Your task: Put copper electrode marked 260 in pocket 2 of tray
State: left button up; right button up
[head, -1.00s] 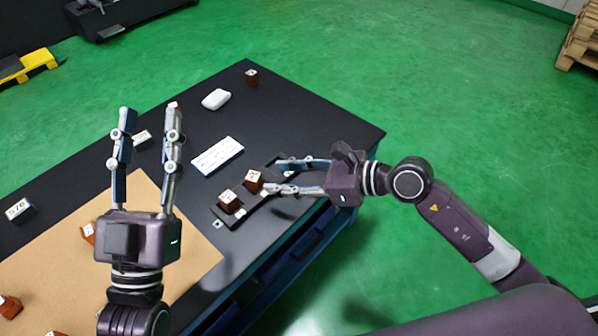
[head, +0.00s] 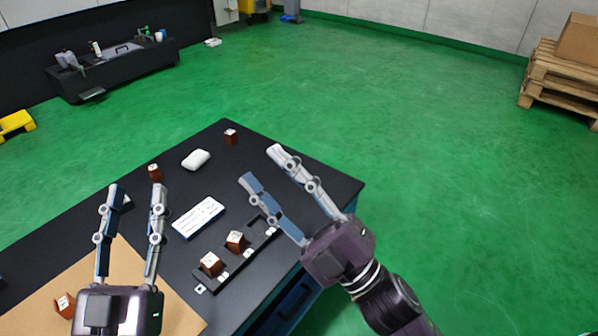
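A dark tray (head: 226,277) lies near the table's front right edge. Two copper electrodes sit on it, one at the near end (head: 211,264) and one in the middle (head: 235,241). The far part of the tray has no electrode. Other copper electrodes stand at the far corner (head: 231,137), the back left (head: 155,173) and on the tan mat (head: 64,305). Their marks are too small to read. My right gripper (head: 262,166) is open and empty, raised right of the tray. My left gripper (head: 137,187) is open and empty over the table's left part.
A white card with text (head: 198,217) lies behind the tray. A white rounded object (head: 196,159) lies farther back. The tan mat (head: 45,293) covers the near left of the black table (head: 300,180). Green floor is clear beyond the table's right edge.

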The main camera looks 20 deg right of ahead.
jog(key=d+m+t+h, duration=0.1)
jog(key=m+h, duration=0.2)
jog(key=m, duration=0.2)
jog(key=w+d+f+m+t+h, duration=0.1)
jog(key=d+m+h, duration=0.1)
jog(key=m, duration=0.4)
jog(key=d+m+h, duration=0.1)
jog(key=m+h, duration=0.2)
jog(key=m, duration=0.2)
jog(key=shift+w+d+f+m+t+h, duration=0.25)
jog(key=shift+d+f+m+t+h, duration=0.15)
